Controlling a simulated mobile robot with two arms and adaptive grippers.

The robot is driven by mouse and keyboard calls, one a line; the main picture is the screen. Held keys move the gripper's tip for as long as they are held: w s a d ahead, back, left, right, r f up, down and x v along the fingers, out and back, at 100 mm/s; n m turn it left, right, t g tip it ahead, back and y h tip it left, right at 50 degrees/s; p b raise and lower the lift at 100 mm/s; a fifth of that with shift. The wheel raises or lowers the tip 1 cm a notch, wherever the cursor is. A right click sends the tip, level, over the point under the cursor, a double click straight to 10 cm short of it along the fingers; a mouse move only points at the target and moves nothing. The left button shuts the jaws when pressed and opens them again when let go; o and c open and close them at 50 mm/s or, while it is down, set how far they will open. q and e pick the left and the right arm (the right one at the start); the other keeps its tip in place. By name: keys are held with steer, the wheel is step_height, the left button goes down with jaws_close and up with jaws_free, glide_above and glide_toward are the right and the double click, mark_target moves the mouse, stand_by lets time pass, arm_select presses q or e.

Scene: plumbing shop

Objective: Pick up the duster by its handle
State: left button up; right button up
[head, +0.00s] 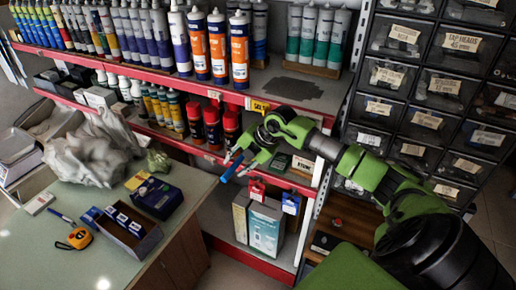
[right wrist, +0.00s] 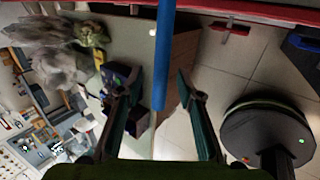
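The duster shows only as a blue rod-like handle (head: 231,169), slanting in front of the lower red shelf edge. In the right wrist view the handle (right wrist: 165,55) runs down from the top edge and ends between the fingers. Its head is not visible in either view. My right gripper (head: 238,161) is at the handle, reaching in from the right. In the right wrist view the fingers (right wrist: 159,78) are apart, one on each side of the handle, with gaps visible on both sides. My left gripper is not in view.
Shelves with red edges (head: 140,70) hold cartridges and bottles behind the gripper. Labelled drawers (head: 420,90) stand at right. The counter (head: 35,245) at left holds a plastic bag (head: 90,152), an open box (head: 128,230) and a tape measure (head: 76,239). Boxes (head: 265,228) stand on the low shelf.

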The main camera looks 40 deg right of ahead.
steer(key=shift+p+x, duration=0.35)
steer(key=shift+x, duration=1.15)
steer(key=shift+s, duration=0.1)
jaws_close()
steer(key=shift+r, duration=0.1)
